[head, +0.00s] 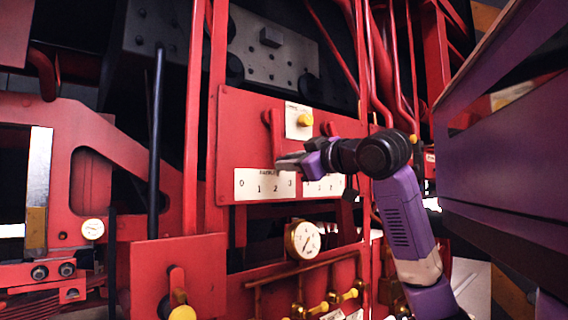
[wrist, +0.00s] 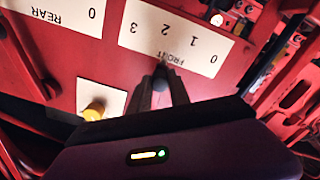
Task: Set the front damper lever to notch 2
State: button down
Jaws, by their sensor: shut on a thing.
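The front damper lever (head: 268,122) is a red lever on the red panel, hanging down from its upper end. My gripper (head: 281,161) is shut on its lower part, which the jaws mostly hide. The white FRONT scale plate (head: 252,185), marked 0 to 3, lies just below the jaws. In the wrist view the FRONT plate (wrist: 176,37) appears upside down, and my gripper (wrist: 161,76) reaches to its edge by the word FRONT. The jaws line up roughly with the 2; I cannot tell whether the lever sits exactly in a notch.
The REAR scale plate (wrist: 62,12) is beside the FRONT plate; my arm partly covers it in the head view. A yellow knob (head: 305,119) on a white plate sits close to the jaws. A brass gauge (head: 304,240) and several yellow-handled valves (head: 333,299) are below.

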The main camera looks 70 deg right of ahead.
jog(key=shift+s+d, duration=0.2)
jog(key=shift+d, duration=0.1)
jog(key=c, duration=1.2)
grip_release()
jog(key=b+v, duration=0.2)
jog(key=v, duration=0.5)
jog(key=shift+s+a, duration=0.25)
jog(key=shift+s, duration=0.1)
